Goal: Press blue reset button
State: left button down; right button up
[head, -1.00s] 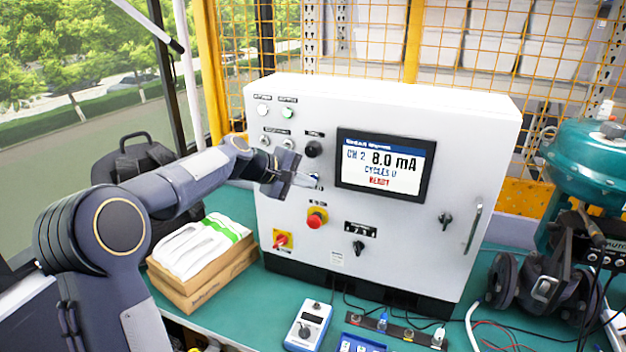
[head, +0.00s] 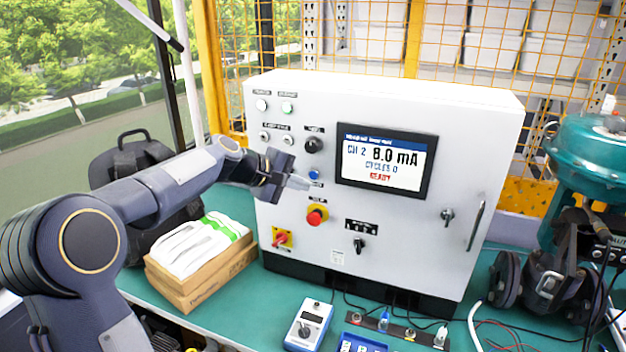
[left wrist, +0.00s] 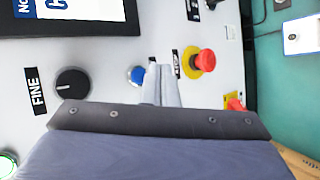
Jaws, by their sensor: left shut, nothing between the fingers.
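The blue reset button (head: 314,174) is on the front of the white control cabinet (head: 390,240), between a black knob and the red emergency stop. In the left wrist view the blue button (left wrist: 137,76) shows just left of my fingertips, partly covered by them. My left gripper (head: 301,183) is shut and empty, its pale fingers pointing at the panel just left of and below the button. In the left wrist view the shut fingers (left wrist: 161,86) overlap the button's edge. I cannot tell any contact. My right gripper is in neither view.
The red emergency stop (head: 316,216) sits below the button, and the black knob (head: 313,146) above it. A display (head: 384,164) is to the right. A red-yellow switch (head: 282,238) is lower left. Boxes with gloves (head: 203,268) lie on the green bench.

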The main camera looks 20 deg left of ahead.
pick_arm(q)
jog(key=s+b, duration=0.1)
jog(key=s, duration=0.2)
jog(key=shift+s+d, duration=0.15)
jog(key=shift+s, duration=0.05)
dwell(0.6)
jog(key=s+d+f+m+g, duration=0.1)
jog(key=s+d+f+m, duration=0.2)
jog(key=s, duration=0.7)
jog(key=s+d+f+m+g+y, duration=0.1)
jog(key=s+d+f+m, duration=0.3)
jog(key=s, duration=0.7)
jog(key=s+d+f+m+g+y, duration=0.1)
jog(key=s+d+f+m+g, duration=0.1)
jog(key=s+f, duration=0.5)
jog(key=s+d+m, duration=0.1)
jog(key=s+m, duration=0.1)
jog(key=s, duration=0.2)
jog(key=shift+d+f+m, duration=0.25)
jog(key=shift+d+m, duration=0.05)
jog(key=shift+d, duration=0.1)
jog(key=shift+s, duration=0.1)
